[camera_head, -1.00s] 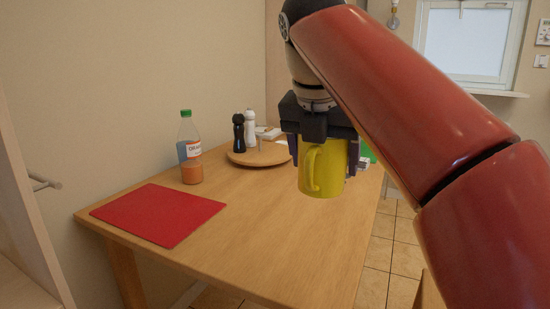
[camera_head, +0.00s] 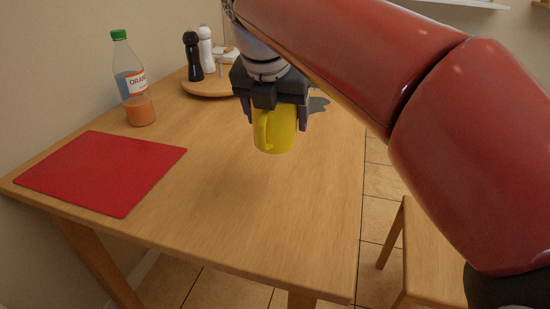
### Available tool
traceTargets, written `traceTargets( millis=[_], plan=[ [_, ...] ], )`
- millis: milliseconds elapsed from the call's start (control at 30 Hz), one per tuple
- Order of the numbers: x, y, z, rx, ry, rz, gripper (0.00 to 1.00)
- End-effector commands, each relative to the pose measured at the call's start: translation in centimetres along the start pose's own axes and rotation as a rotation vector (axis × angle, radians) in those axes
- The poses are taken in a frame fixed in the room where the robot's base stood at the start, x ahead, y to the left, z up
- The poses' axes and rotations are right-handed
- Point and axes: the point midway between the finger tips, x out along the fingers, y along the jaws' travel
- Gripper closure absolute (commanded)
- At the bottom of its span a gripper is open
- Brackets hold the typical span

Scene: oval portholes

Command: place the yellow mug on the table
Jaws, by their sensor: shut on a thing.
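The yellow mug (camera_head: 275,131) is upright in my gripper (camera_head: 272,112), with its handle toward the camera. My gripper points down and is shut on the mug, its fingers at the mug's left and right sides. The wooden table (camera_head: 230,192) is below and around the mug in the picture. I cannot tell whether the mug's base touches the tabletop or hangs a little above it.
A red placemat (camera_head: 100,172) lies at the table's left. A round wooden board (camera_head: 207,88) at the back holds black and white mills. A wooden stool or chair (camera_head: 435,250) stands at right. The table's front middle is clear.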

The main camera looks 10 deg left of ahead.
Motion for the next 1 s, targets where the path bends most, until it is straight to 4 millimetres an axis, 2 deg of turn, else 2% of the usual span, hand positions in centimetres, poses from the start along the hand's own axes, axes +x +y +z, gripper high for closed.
traceTargets(
  millis=[33, 200, 433, 633, 1000],
  plan=[
    [1.6, -0.1, -0.8, -0.001, 0.001, -0.001, 0.58],
    [4.4, 0.0, -1.9, 0.000, 0.000, 0.000, 0.58],
    [5.8, 0.0, -2.4, 0.000, 0.000, 0.000, 0.58],
    [8.4, -0.1, -3.5, 0.001, 0.000, -0.001, 0.58],
    [8.9, 0.0, -3.7, 0.001, -0.001, 0.001, 0.58]
  ],
)
